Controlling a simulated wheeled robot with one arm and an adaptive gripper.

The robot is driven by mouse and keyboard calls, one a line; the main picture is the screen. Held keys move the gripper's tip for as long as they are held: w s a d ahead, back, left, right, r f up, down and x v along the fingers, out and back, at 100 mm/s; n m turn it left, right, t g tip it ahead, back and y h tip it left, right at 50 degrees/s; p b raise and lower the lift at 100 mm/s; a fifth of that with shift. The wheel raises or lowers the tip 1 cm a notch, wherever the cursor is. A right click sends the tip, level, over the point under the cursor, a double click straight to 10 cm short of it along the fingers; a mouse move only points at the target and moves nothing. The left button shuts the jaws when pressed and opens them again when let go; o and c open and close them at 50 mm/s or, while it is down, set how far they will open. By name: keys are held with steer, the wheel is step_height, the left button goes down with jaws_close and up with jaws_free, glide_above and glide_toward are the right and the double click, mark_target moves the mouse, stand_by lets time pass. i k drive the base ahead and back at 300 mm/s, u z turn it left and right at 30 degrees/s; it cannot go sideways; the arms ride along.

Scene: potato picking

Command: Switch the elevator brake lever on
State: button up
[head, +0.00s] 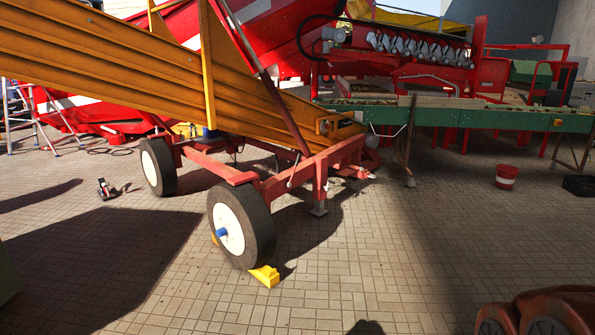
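The elevator (95,50) is a long orange-yellow ribbed conveyor that slopes down from the upper left. It rests on a red wheeled frame (270,185) with two black tyres and white hubs. A thin grey lever-like rod (294,170) stands tilted against the frame, above and to the right of the near wheel (240,228). I cannot tell for certain whether it is the brake lever or which position it is in. My gripper is not in this view.
A yellow chock (265,276) lies against the near wheel. A green conveyor (470,115) and red machinery (425,75) stand behind. A red bucket (507,176) is at the right. Brown rounded shapes fill the lower right corner. The paved floor (390,245) in front is clear.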

mark_target(289, 184)
steer(key=z, duration=0.5)
steer(key=k, duration=0.6)
steer(key=z, duration=0.6)
steer(key=i, duration=4.05)
steer(key=u, duration=1.25)
steer(key=i, duration=1.55)
steer(key=u, duration=1.55)
steer(key=i, duration=2.7)
steer(key=u, duration=0.3)
